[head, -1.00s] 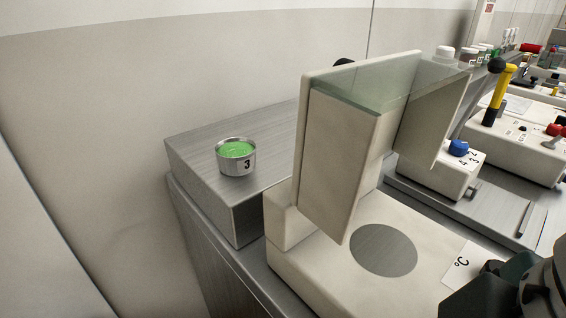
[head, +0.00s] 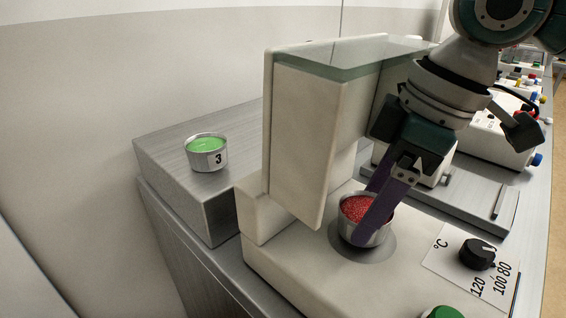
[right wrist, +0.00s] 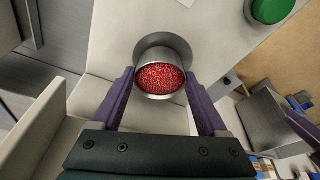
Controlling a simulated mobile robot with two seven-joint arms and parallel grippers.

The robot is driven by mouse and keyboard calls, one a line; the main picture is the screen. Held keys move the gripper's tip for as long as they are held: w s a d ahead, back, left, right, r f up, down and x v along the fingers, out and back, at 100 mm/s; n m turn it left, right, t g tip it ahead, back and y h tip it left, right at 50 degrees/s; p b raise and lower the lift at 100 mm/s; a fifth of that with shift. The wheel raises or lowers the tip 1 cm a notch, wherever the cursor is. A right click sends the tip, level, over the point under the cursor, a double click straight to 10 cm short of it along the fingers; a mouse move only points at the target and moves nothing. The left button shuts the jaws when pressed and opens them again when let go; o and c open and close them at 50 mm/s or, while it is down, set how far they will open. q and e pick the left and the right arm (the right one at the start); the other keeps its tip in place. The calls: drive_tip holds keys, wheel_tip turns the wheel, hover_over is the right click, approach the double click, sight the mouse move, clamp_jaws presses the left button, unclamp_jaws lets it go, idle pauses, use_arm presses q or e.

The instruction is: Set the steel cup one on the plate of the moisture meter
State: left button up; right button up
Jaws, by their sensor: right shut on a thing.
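The steel cup (head: 353,209) is filled with red granules; no number shows on it in these views. My right gripper (head: 368,214) is shut on the cup, a purple finger on each side, and holds it upright. The cup is over the round grey plate (head: 384,250) of the moisture meter (head: 290,262), inside the plate's outline in the head view. I cannot tell whether its base touches the plate. The right wrist view shows the cup (right wrist: 160,80) between both fingers and part of the plate (right wrist: 155,43) past it. My left gripper is not in view.
The meter's raised hood (head: 305,140) with a glass top stands close to the left of my right gripper. A steel cup marked 3 (head: 206,153), with green contents, sits on a steel block at left. A black temperature knob (head: 477,254) and a green button (head: 445,312) are in front.

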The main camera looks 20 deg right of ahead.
drive_tip(key=shift+s+f, duration=0.15)
drive_tip(key=shift+f, duration=0.15)
drive_tip(key=o, duration=1.4)
drive_tip(key=shift+o, duration=0.2)
drive_tip(key=shift+r, duration=0.3)
drive_tip(key=v, duration=0.3)
drive_tip(key=shift+d+f+p, duration=0.1)
drive_tip(key=shift+p, duration=0.2)
drive_tip(key=s+d+b, duration=0.1)
drive_tip(key=s+d, duration=0.7)
drive_tip(key=shift+s+d+f, duration=0.1)
drive_tip(key=shift+s+f, duration=0.1)
